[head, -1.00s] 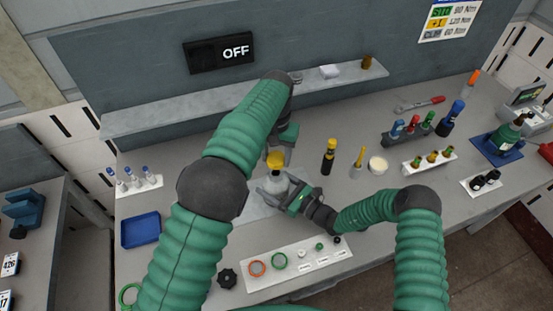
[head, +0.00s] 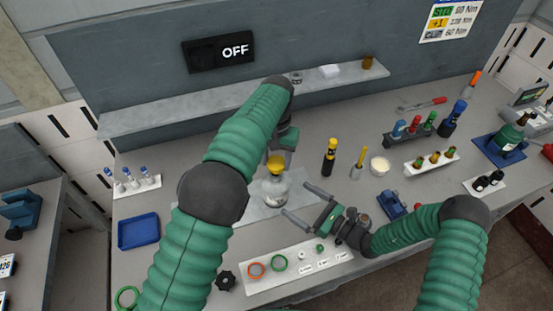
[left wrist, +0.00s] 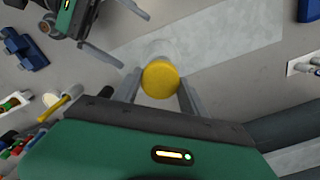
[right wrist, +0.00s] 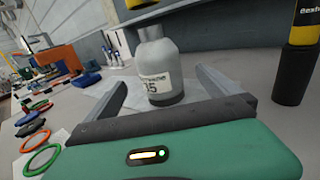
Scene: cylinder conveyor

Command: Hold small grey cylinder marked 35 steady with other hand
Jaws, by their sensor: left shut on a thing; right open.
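The small grey cylinder (head: 275,188) stands upright on a light mat. The right wrist view shows it as a bottle (right wrist: 158,65) with a narrow neck and a label ending in 35. A yellow cap (head: 275,162) is above it; in the right wrist view a gap seems to show between neck and cap. My left gripper (left wrist: 160,80) is shut on the yellow cap (left wrist: 160,77), over the cylinder. My right gripper (head: 294,197) is open and empty, to the right of the cylinder, its fingers pointing towards it without touching.
A black-and-yellow bottle (head: 329,158) and a thin yellow-handled tool (head: 360,160) stand to the right. A white strip with rings (head: 295,264) lies in front. A blue tray (head: 139,231) is at the left. A blue fixture (head: 391,204) is beside my right forearm.

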